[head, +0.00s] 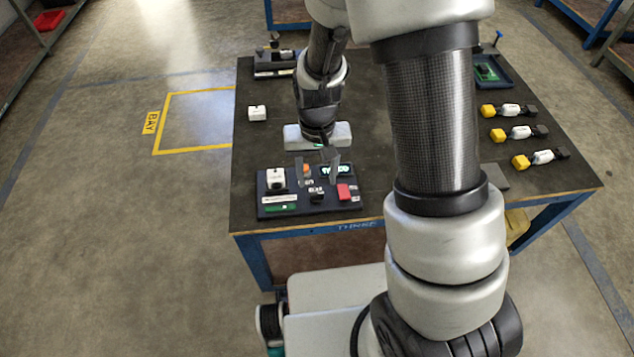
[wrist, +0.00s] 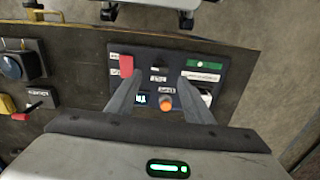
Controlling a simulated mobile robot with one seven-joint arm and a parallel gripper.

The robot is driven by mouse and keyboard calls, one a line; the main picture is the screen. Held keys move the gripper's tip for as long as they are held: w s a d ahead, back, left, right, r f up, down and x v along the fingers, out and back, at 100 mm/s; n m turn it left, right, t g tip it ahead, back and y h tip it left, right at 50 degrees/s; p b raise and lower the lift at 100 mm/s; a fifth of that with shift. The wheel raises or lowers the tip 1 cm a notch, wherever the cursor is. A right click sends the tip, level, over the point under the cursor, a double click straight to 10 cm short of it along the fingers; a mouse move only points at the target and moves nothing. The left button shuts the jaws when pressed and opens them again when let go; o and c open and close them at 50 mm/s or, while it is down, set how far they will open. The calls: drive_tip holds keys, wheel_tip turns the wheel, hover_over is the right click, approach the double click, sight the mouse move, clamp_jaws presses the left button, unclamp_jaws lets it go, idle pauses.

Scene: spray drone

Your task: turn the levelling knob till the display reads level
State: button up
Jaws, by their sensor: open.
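The levelling knob is an orange cap on the dark control panel (head: 290,209). It shows in the wrist view (wrist: 166,103), between the two fingers. The display is a small lit window beside the knob, in the head view (head: 341,169) and in the wrist view (wrist: 141,98); its reading is too small to make out. My gripper (head: 317,176) is open above the panel, its fingers pointing down at it. In the wrist view my gripper's fingertips (wrist: 158,78) are apart with nothing held. I cannot tell how high they are over the knob.
The panel also carries a red part (head: 345,192), a white block (head: 275,179) and a green strip (head: 284,208). A white block (head: 257,113) stands on the table (head: 375,150) behind. Several yellow-ended parts (head: 520,161) lie at the right. A dark tray (head: 492,72) is at the back right.

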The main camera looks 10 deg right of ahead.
wheel_tip(320, 180, up, 11)
drive_tip(key=p, duration=0.2)
drive_tip(key=shift+r, duration=0.15)
idle(0.3)
wheel_tip(320, 180, up, 13)
drive_tip(key=t, duration=0.3)
hover_over(317, 193)
drive_tip(key=s+d, duration=0.4)
drive_tip(key=s, duration=0.1)
drive_tip(key=s+d+r+t, duration=0.3)
drive_tip(key=s+d+r, duration=0.1)
drive_tip(key=s+r, duration=0.4)
wheel_tip(317, 193, up, 16)
drive_tip(key=p, duration=1.7)
drive_tip(key=shift+s+a+r, duration=0.15)
drive_tip(key=shift+s+r, duration=0.05)
drive_tip(key=shift+s, duration=0.15)
